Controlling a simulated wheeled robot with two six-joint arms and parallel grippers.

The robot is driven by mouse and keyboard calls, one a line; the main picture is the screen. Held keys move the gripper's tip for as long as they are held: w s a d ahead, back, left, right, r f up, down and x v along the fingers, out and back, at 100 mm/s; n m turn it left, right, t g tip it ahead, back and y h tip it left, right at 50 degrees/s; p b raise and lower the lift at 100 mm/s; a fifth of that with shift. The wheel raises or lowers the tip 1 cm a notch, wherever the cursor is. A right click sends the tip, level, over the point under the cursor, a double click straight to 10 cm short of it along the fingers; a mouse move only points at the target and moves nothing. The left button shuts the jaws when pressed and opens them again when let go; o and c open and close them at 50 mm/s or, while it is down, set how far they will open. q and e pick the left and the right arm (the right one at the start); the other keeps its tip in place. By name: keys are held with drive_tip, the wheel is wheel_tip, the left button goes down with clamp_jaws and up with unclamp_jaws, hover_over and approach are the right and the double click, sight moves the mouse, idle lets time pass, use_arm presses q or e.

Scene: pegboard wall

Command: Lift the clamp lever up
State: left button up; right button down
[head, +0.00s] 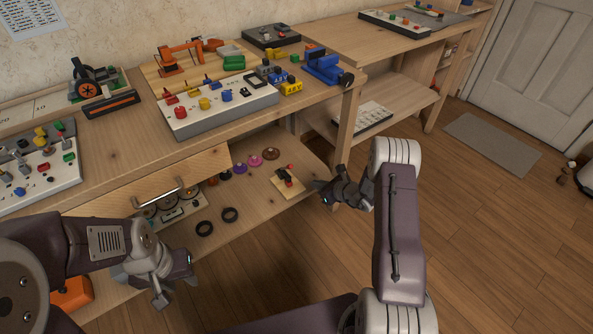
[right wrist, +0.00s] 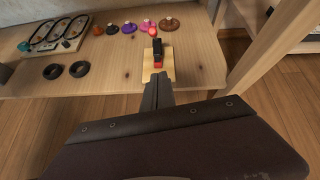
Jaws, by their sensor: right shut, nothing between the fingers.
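The clamp (head: 286,177) sits on a small light wooden plate on the lower shelf. It has a dark body and a red-tipped lever. In the right wrist view the clamp (right wrist: 157,54) is straight ahead, its red tip (right wrist: 153,32) at the far end. My right gripper (head: 319,190) is shut and empty, just right of the plate in the head view. Its fingers (right wrist: 158,82) point at the near end of the clamp in the wrist view and partly cover the plate; whether they touch is unclear. My left gripper (head: 176,282) is apart from it at lower left, fingers spread and empty.
Several coloured discs (right wrist: 128,27) lie behind the clamp, and black rings (head: 204,228) lie to its left. The workbench top (head: 130,150) overhangs the shelf. A wooden table leg (head: 347,120) stands close to my right gripper.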

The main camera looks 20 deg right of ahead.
drive_tip(key=w+a+f+b, duration=0.2)
drive_tip(key=w+a+b, duration=0.2)
drive_tip(key=w, duration=0.6)
drive_tip(key=shift+w+a+f+b, duration=0.15)
drive_tip(key=shift+a+f+b, duration=0.25)
drive_tip(key=shift+b, duration=0.7)
